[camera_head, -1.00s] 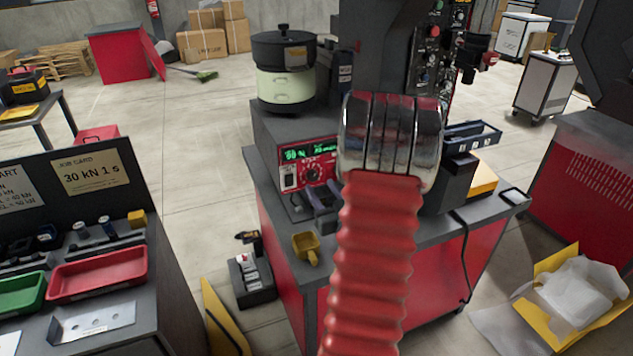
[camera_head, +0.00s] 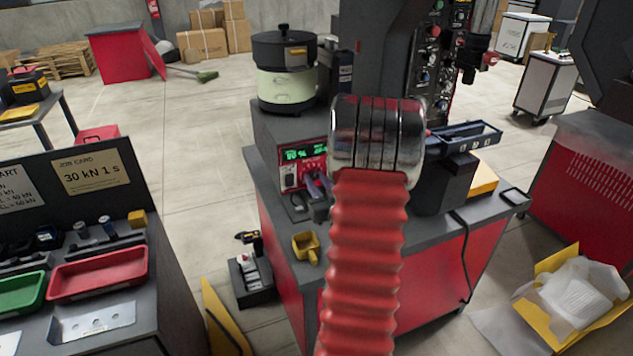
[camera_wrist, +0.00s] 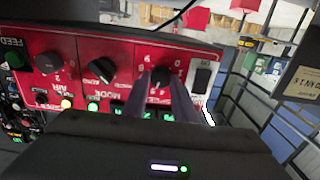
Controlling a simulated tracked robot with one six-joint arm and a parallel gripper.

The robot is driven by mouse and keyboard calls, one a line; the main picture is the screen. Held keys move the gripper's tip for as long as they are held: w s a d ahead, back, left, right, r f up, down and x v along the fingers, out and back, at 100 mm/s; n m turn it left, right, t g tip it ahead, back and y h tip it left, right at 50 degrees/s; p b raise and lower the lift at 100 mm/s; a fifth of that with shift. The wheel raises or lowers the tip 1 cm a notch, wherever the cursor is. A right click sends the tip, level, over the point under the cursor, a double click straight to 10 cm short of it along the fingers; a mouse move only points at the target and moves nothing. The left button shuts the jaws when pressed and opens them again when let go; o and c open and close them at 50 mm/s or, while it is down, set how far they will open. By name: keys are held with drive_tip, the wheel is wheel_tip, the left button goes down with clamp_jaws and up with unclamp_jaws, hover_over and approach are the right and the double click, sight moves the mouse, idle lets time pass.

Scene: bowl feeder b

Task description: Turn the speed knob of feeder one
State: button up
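The feeder controller (camera_head: 303,152) has a red front with a green display and stands on the red bench under the bowl feeder (camera_head: 285,85). Its panel fills the upper wrist view (camera_wrist: 125,52), turned upside down. The dark knob (camera_wrist: 160,76), between a scale of small figures, lies between my two fingertips in the wrist view. My gripper (camera_wrist: 161,84) is open, one finger on each side of that knob; contact cannot be made out. In the head view my gripper (camera_head: 318,182) is at the panel front and hides the knob.
A second black knob (camera_wrist: 101,70) and a third (camera_wrist: 48,63) sit beside it. A dark rocker switch (camera_wrist: 203,79) is on the other side. A yellow scoop (camera_head: 307,247) lies at the bench edge. A blue-grey rail (camera_head: 465,137) stands right of my arm.

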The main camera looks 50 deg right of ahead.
drive_tip(key=c, duration=0.5)
drive_tip(key=shift+m, duration=2.9)
drive_tip(key=o, duration=1)
drive_tip(key=shift+o, duration=0.2)
drive_tip(key=shift+s, duration=0.1)
